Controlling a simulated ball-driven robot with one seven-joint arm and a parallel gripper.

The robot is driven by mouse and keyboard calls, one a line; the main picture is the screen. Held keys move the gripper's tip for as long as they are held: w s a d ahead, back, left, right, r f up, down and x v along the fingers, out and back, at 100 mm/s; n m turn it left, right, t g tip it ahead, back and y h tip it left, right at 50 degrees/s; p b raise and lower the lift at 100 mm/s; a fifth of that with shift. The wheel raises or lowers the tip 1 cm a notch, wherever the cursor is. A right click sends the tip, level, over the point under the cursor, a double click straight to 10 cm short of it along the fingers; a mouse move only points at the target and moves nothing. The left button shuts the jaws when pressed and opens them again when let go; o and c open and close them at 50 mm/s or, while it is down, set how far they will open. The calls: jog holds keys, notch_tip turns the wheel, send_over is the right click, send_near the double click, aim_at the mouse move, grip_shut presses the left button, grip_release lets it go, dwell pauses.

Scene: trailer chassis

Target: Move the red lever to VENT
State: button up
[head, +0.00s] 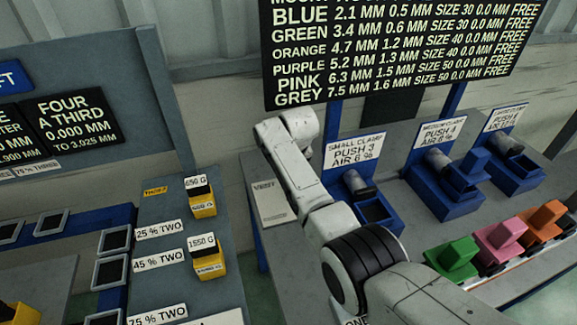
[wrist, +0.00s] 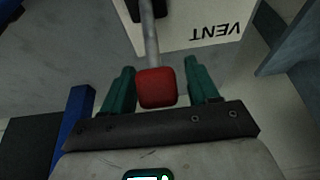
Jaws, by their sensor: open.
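In the wrist view the red lever (wrist: 156,88) has a red block-shaped knob on a grey metal rod that runs up toward the top of the picture. My gripper (wrist: 160,80) is open, with one green finger on each side of the red knob. Gaps show between the knob and both fingers, with the wider gap on the right. A white plate with the word VENT (wrist: 190,32), upside down in this view, lies beyond the knob. In the head view the VENT sheet (head: 268,202) is left of my arm; the lever and my fingers are hidden there.
A small clamp station (head: 375,215) in blue stands just right of my arm, with more blue stations further right. Green, pink and orange blocks (head: 452,252) line the bench's front. A blue-grey panel (wrist: 285,55) rises on the right in the wrist view. Yellow weights (head: 203,205) sit at left.

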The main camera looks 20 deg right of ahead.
jog(key=shift+r, duration=0.15)
jog(key=shift+r, duration=0.3)
jog(key=v, duration=1)
jog(key=shift+s+f, duration=0.15)
